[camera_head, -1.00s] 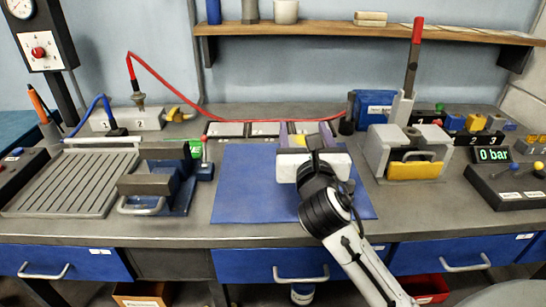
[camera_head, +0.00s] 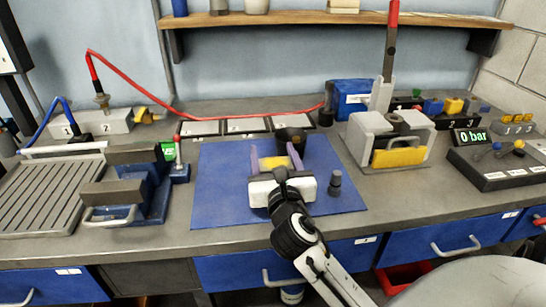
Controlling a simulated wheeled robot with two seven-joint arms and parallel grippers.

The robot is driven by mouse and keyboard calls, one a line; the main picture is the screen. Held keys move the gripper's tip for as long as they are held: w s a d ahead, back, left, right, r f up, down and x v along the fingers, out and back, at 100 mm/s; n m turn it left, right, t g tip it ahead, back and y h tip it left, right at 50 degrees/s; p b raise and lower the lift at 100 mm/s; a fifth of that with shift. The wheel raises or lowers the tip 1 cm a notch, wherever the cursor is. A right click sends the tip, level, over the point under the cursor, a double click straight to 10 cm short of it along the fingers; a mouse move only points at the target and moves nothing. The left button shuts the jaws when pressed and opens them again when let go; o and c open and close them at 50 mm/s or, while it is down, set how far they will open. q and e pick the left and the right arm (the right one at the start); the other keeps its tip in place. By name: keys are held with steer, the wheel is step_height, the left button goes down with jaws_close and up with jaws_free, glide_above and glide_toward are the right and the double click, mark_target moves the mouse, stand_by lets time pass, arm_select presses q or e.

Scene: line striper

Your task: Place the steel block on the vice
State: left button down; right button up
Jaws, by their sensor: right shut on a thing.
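My right gripper (camera_head: 276,162), with purple fingers, is over the blue mat (camera_head: 220,165) in the middle of the bench. A yellow-faced piece (camera_head: 272,164) shows between the fingers, and the gripper is shut on it. I cannot tell whether this is the steel block; no other steel block stands out clearly. The vice (camera_head: 155,190), blue with grey jaws and a front handle, stands left of the mat. The gripper is to its right and apart from it. The white gripper body hides what lies under it. My left gripper is not in view.
A dark cylinder (camera_head: 292,140) is just behind the gripper. A small dark peg (camera_head: 336,184) stands on the mat to the right. A grey press (camera_head: 365,135) with a tall red-tipped lever stands farther right. A ribbed tray (camera_head: 45,195) lies left of the vice. The mat's left part is clear.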

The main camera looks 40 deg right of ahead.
steer(key=o, duration=1.5)
steer(key=shift+f, duration=0.1)
